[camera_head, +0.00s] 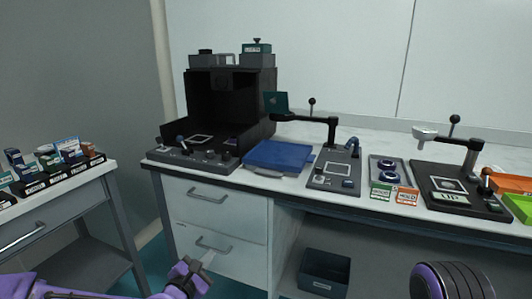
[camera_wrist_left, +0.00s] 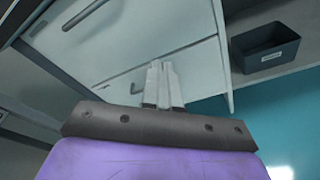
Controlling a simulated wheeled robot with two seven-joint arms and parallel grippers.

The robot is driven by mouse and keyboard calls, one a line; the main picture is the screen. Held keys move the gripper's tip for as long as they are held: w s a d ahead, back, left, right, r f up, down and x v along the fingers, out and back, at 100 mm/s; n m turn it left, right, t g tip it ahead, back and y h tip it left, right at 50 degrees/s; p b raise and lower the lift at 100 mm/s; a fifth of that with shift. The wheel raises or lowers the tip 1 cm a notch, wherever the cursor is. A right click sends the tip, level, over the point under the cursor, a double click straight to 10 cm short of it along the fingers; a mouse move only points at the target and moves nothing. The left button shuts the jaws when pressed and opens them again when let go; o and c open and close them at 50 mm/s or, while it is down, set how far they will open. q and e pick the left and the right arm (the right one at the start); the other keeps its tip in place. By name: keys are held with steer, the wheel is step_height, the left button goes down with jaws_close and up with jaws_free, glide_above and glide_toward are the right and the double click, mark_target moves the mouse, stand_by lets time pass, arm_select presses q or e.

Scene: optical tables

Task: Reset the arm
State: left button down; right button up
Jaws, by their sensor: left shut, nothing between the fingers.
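My left gripper (camera_head: 208,258) is low in the head view, in front of the white drawer cabinet (camera_head: 238,212) and below the worktop. Its purple arm comes in from the lower left. In the left wrist view the two pale fingers of the left gripper (camera_wrist_left: 161,66) are together with nothing between them. The drawer fronts lie beyond them; I cannot tell how far. A dark ribbed part with a purple edge at the lower right of the head view belongs to my right arm. My right gripper is out of view.
The worktop carries a black open-front enclosure (camera_head: 232,98), a blue tray (camera_head: 280,155), a grey stand (camera_head: 333,172) and a black stand (camera_head: 455,193). A dark bin (camera_head: 325,272) is under the worktop. A side table (camera_head: 60,204) with small boxes stands left.

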arm_select(q)
steer(key=s+d+f+m+g+y, duration=0.1)
steer(key=s+d+f+m+g, duration=0.1)
steer(key=s+f+m+g, duration=0.7)
steer(key=s+a+f+m+y, duration=0.2)
steer(key=s+a+f+m, duration=0.1)
steer(key=s+f, duration=0.45)
steer(key=s+a+f+m+y, duration=0.1)
steer(key=s+a+f+m, duration=0.15)
steer(key=s+f, duration=0.55)
steer(key=s+a+f+m+g+y, duration=0.1)
steer(key=s+a+m+g+y, duration=0.1)
steer(key=s+a, duration=0.4)
steer(key=s+a+m+g+y, duration=0.1)
steer(key=s+a+m+y, duration=0.15)
steer(key=s, duration=0.55)
step_height(320, 180, up, 18)
steer(key=p, duration=1.8)
steer(key=shift+w+h, duration=0.3)
steer(key=shift+h, duration=0.15)
